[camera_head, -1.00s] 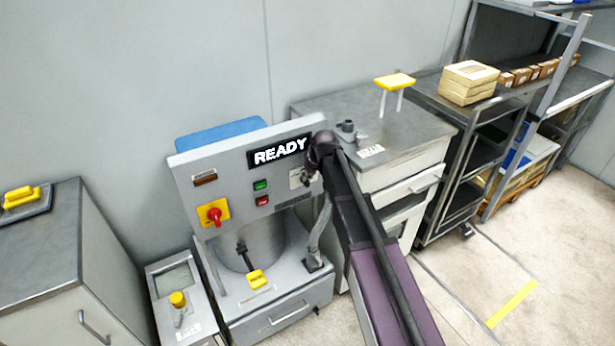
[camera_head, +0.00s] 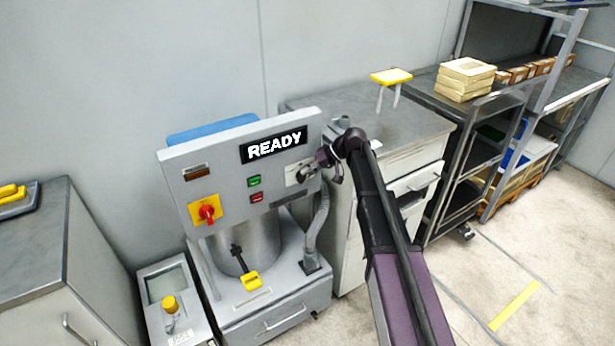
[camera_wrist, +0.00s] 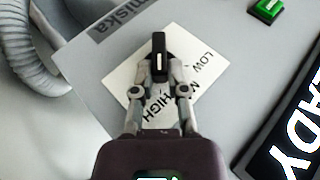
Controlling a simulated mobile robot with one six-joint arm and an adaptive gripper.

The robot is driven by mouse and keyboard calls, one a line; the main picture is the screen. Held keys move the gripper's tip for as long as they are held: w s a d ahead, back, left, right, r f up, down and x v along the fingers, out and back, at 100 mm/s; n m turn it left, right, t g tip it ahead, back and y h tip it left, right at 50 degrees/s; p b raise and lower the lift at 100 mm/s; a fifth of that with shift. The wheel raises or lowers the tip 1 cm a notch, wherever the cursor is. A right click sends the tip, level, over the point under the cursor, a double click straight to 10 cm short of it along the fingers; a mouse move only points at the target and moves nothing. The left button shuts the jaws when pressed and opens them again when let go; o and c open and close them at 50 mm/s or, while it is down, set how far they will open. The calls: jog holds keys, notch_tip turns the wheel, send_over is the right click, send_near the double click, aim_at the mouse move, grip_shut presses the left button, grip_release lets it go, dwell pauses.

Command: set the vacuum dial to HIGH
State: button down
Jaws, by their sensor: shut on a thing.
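The vacuum dial (camera_wrist: 160,53) is a black knob with a white bar on a white plate (camera_wrist: 205,52) in the wrist view. The plate reads LOW, a partly hidden M word, and HIGH. My gripper (camera_wrist: 160,75) is shut on the knob, with one finger on each side. The white bar runs up and down in this view; which label it marks is not clear. In the head view my gripper (camera_head: 319,170) is at the right end of the machine's front panel (camera_head: 225,170), where it covers most of the dial.
The panel carries a READY display (camera_head: 273,146), a green button (camera_head: 254,181), a red button (camera_head: 256,196) and a red knob on a yellow plate (camera_head: 206,210). A grey hose (camera_head: 319,230) hangs just below my gripper. A grey cabinet (camera_head: 400,125) stands right of the machine.

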dwell(0.3)
jog(key=c, duration=0.7)
grip_release()
jog(key=shift+o, duration=0.2)
jog(key=s+d+m+h+p, duration=0.2)
jog(key=s+d+h, duration=0.2)
jog(key=s+d, duration=0.6)
jog(key=s+d+f+m+h+p, duration=0.1)
jog(key=s+d+m+h+p, duration=0.2)
jog(key=s+d, duration=0.8)
jog(key=shift+s+t+h, duration=0.3)
jog(key=shift+s+h, duration=1)
jog(key=shift+s, duration=1.7)
jog(key=shift+d, duration=0.1)
